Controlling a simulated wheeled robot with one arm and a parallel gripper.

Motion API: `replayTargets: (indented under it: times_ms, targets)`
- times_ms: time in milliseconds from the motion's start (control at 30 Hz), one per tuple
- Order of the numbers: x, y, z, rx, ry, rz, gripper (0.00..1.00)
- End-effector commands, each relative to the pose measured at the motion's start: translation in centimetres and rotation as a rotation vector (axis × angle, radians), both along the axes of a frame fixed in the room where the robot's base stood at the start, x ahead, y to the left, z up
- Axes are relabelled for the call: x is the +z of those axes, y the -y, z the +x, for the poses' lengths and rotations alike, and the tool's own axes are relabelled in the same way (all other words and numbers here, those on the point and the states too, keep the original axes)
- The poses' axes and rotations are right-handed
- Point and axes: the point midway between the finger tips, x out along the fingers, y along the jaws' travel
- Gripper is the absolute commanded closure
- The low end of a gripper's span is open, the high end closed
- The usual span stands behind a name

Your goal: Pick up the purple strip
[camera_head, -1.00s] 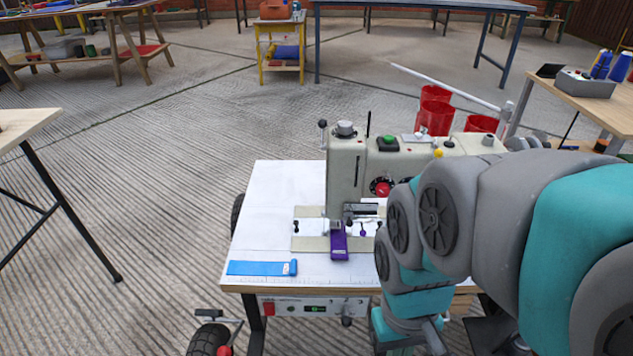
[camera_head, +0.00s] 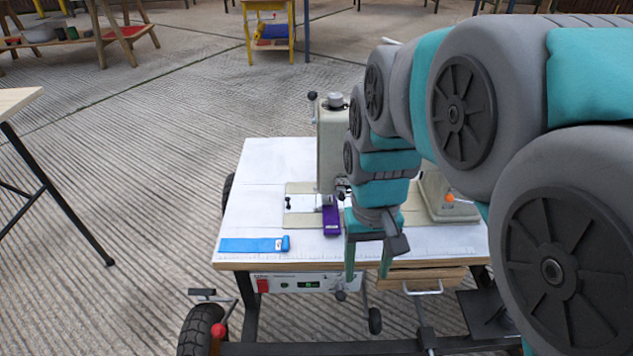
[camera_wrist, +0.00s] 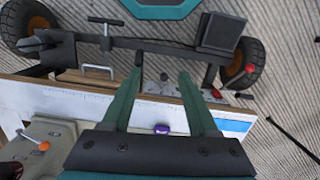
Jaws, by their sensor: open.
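The purple strip (camera_head: 331,219) lies on the sewing machine's bed plate at the front of the white table, partly beside my gripper in the head view. In the wrist view only its purple end (camera_wrist: 162,129) shows, between my fingers and close to the gripper body. My gripper (camera_head: 368,276) points down at the table's front edge, just right of the strip, with its fingers apart and empty. In the wrist view the open fingers (camera_wrist: 161,78) reach out past the table edge. My arm hides much of the sewing machine (camera_head: 332,150).
A blue strip (camera_head: 254,245) lies left on the white tabletop (camera_head: 262,190); its blue also shows in the wrist view (camera_wrist: 235,126). Below the front edge are a control panel (camera_head: 305,283) and a drawer handle (camera_head: 423,290).

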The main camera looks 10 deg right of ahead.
Motion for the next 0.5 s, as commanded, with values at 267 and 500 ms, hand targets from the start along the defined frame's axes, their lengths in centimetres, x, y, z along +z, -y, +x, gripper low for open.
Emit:
replayTargets:
  times_ms: [267, 500]
  targets:
    - [-1.8, -0.3, 9.9, -0.044, 0.044, -0.006, 0.10]
    - [-3.8, -0.8, 17.1, -0.066, 0.078, -0.008, 0.10]
